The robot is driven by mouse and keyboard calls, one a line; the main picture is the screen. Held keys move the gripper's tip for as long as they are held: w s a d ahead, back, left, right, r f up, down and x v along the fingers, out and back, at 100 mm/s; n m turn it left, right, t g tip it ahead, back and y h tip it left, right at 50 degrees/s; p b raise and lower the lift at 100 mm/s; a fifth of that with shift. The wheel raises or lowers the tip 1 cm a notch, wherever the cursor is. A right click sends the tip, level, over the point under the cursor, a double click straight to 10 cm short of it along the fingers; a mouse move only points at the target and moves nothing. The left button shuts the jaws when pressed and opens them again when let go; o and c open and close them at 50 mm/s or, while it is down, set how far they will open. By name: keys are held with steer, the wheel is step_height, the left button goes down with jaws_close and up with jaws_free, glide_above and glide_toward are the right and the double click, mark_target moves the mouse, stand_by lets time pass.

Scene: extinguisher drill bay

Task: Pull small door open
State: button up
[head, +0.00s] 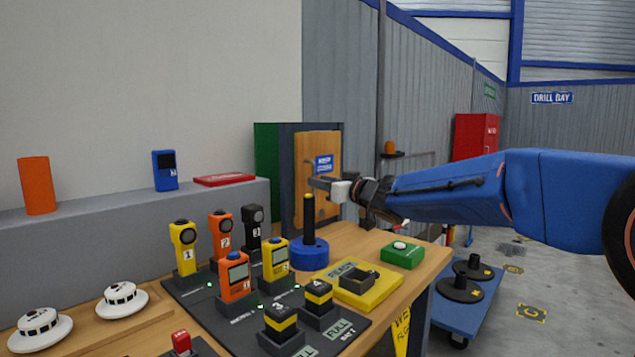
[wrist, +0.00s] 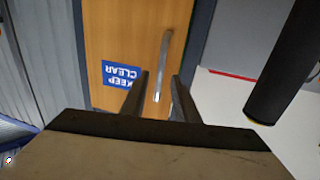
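The small wooden door (head: 331,148) with a blue KEEP CLEAR sign stands in a dark frame at the back of the bench. It looks shut. In the wrist view the door (wrist: 122,35) appears upside down, with its silver bar handle (wrist: 166,50) in front. My gripper (head: 317,184) is in front of the door, level with the handle area. In the wrist view my gripper (wrist: 160,76) is open, with one finger on each side of the handle's line. I cannot tell whether the handle's end is fully between the fingers or still beyond them.
A blue base with a tall black post (head: 309,225) stands just in front of the door. A green button box (head: 402,255), a yellow tray (head: 369,295) and several handheld devices fill the bench. A grey ledge (head: 100,235) runs along the left.

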steer(key=shift+x, duration=1.15)
steer(key=shift+c, duration=0.4)
jaws_close()
steer(key=shift+d, duration=0.2)
